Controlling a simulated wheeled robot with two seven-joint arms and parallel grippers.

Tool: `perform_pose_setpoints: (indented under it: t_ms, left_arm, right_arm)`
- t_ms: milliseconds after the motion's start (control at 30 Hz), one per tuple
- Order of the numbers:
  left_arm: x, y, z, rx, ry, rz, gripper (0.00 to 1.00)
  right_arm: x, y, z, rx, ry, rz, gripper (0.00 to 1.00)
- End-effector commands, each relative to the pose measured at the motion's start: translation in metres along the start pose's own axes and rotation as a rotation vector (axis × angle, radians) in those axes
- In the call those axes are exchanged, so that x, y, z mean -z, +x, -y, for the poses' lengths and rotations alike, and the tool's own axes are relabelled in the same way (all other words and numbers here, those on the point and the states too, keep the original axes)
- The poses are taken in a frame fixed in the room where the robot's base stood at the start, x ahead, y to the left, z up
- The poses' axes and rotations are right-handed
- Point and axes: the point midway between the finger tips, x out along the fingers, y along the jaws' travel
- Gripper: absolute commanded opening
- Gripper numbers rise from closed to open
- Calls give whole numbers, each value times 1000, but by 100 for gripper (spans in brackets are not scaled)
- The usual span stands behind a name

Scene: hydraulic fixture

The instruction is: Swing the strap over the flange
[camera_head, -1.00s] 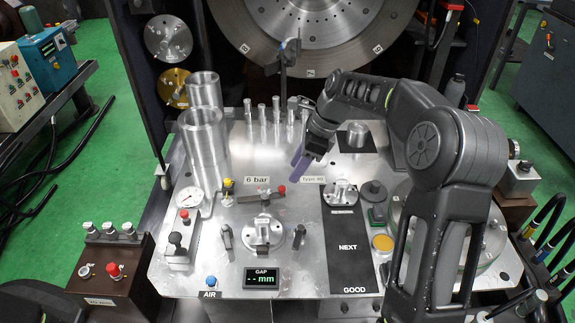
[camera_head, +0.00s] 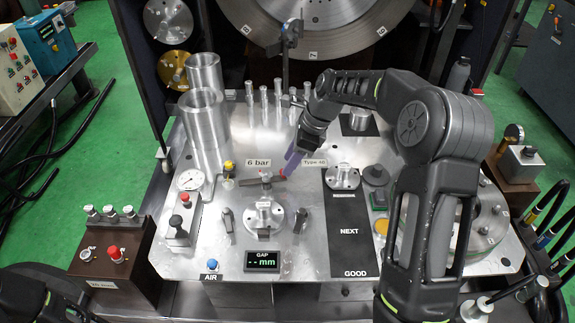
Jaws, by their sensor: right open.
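The strap (camera_head: 262,180) is a short grey-brown bar with a red tip at its right end, on a pivot post behind the flange. It lies crosswise and does not cover the flange. The flange (camera_head: 263,217) is a round silver disc with a central hub, seated on the metal plate. My right gripper (camera_head: 292,160) is open, its bluish fingers pointing down and left just behind the strap's red end. They appear empty; I cannot tell whether they touch the tip. Only part of my left arm shows at the lower left; its gripper is out of view.
Two clamp handles (camera_head: 227,218) (camera_head: 300,220) flank the flange. Another flange (camera_head: 342,177) sits on the black NEXT/GOOD strip (camera_head: 350,232). A gauge (camera_head: 189,180), tall cylinders (camera_head: 202,125) and upright pins (camera_head: 263,97) stand around. The GAP display (camera_head: 262,260) reads "-- mm".

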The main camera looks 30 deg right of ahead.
Motion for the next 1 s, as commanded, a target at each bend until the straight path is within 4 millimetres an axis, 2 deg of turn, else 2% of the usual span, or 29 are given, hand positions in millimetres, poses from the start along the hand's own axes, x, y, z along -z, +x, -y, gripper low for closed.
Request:
perform_pose_setpoints:
  t_ms: [100,200,467,1000]
  left_arm:
    - [0,1,0,0,0,0,60]
    - [0,1,0,0,0,0,60]
    - [0,1,0,0,0,0,60]
    - [0,1,0,0,0,0,60]
  right_arm:
    - [0,15,0,-1,1,-1,41]
    - [0,21,0,-1,0,0,41]
    - [0,22,0,0,0,0,41]
    - [0,22,0,0,1,0,0]
